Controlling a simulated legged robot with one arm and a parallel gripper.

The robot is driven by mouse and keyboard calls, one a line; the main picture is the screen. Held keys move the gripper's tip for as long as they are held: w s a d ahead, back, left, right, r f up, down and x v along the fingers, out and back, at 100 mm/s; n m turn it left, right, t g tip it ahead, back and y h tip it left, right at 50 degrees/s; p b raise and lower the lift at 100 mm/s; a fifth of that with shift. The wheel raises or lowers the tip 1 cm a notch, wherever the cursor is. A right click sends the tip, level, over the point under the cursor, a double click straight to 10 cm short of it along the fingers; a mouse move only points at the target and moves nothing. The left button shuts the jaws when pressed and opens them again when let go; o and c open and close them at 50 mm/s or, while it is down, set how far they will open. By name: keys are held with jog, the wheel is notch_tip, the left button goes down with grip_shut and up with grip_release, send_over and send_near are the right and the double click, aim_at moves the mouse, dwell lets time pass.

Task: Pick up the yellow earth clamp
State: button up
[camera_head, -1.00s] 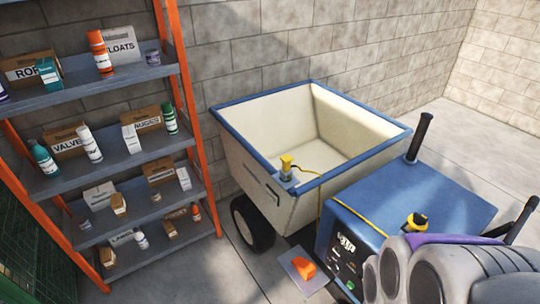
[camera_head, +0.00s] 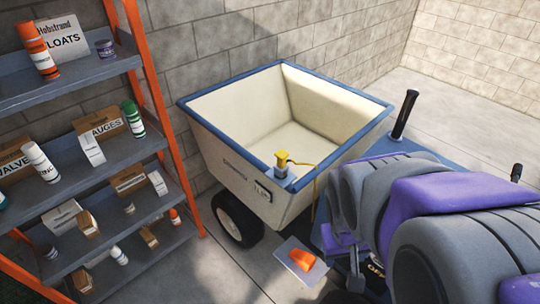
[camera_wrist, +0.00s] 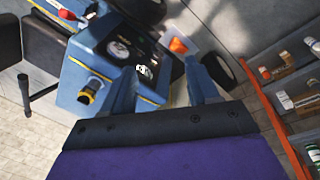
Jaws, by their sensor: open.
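The yellow earth clamp (camera_head: 282,160) sits on the blue front rim of the cream cart (camera_head: 225,150), near its front corner. A yellow cable runs from it down towards the blue machine. I cannot make out the clamp in the wrist view. My gripper (camera_wrist: 160,82) is open in the wrist view, its two fingers apart with nothing held between them. It points towards the blue machine and the floor, apart from the clamp. In the head view my arm covers the right side and much of the machine.
The blue machine (camera_wrist: 85,50) carries a separate yellow and black fitting (camera_wrist: 88,93). An orange object (camera_head: 302,254) lies on a pale plate on the floor. An orange-framed shelf (camera_head: 150,90) with bottles and boxes stands left. Open floor lies at the back right.

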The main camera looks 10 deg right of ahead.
jog(key=w+d+f+n+t+h, duration=0.1)
jog(key=w+d+t, duration=0.2)
jog(key=w+d, duration=0.35)
jog(key=w+d+f+n+t+h+b, duration=0.1)
jog(key=w+d+f+t, duration=0.15)
jog(key=w, duration=0.75)
jog(key=w+d+n+t+h, duration=0.1)
jog(key=w+d+t, duration=0.1)
jog(key=w+d, duration=0.55)
jog(key=n+t+y+b, duration=0.2)
jog(key=n+t+y, duration=0.4)
jog(key=y, duration=0.9)
send_near(285, 161)
jog(key=shift+m+t, duration=0.25)
jog(key=shift+m, duration=0.25)
jog(key=x, duration=0.2)
jog(key=b+x, duration=0.1)
jog(key=x, duration=0.2)
jog(key=b+x, duration=0.1)
jog(key=x, duration=0.1)
jog(key=shift+w+a+f, duration=0.1)
jog(key=shift+a+f, duration=0.2)
jog(key=shift+a, duration=0.2)
jog(key=b+x, duration=0.1)
jog(key=x, duration=0.4)
jog(key=shift+d+r+b, duration=0.15)
jog(key=shift+r+b, duration=0.05)
jog(key=shift+b, duration=0.2)
jog(key=shift+w+a+r, duration=0.1)
jog(key=shift+w+a, duration=0.2)
